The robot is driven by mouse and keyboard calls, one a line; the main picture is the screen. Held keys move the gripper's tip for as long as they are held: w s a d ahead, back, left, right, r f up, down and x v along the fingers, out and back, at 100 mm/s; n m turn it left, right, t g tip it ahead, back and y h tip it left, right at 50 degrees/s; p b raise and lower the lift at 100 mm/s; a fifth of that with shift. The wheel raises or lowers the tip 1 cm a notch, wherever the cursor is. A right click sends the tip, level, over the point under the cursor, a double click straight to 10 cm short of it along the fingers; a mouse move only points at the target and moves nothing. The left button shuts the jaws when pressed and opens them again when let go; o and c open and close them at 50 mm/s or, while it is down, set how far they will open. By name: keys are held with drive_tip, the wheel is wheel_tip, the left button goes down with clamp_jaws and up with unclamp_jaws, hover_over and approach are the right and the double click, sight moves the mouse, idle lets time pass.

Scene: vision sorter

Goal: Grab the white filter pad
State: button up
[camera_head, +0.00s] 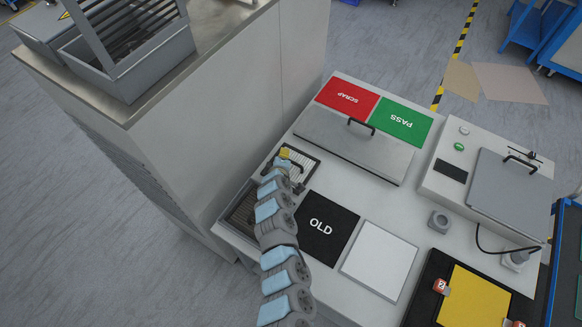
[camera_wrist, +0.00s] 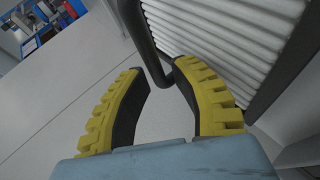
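A pleated filter (camera_head: 300,158) with pale ribs and a dark frame sits in the bench's left side. Its white ribs (camera_wrist: 225,38) fill the upper right of the wrist view. My gripper (camera_head: 285,154) is over this filter, partly hiding it. In the wrist view its yellow-and-black fingers (camera_wrist: 162,76) are apart. A black bar handle (camera_wrist: 147,42) reaches down to the gap between the fingertips; I cannot tell whether they touch it. A flat white square (camera_head: 379,261) lies right of the black OLD square (camera_head: 325,228), away from my gripper.
A grey lid with a handle (camera_head: 350,145) lies behind, before the red SCRAP (camera_head: 346,97) and green PASS (camera_head: 404,121) areas. A tall grey cabinet (camera_head: 225,100) stands close on the left. A yellow panel (camera_head: 475,297) lies front right.

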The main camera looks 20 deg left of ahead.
drive_tip(key=shift+w+a+f, duration=0.1)
drive_tip(key=shift+w+f, duration=0.05)
drive_tip(key=shift+w, duration=0.1)
clamp_jaws()
idle(0.5)
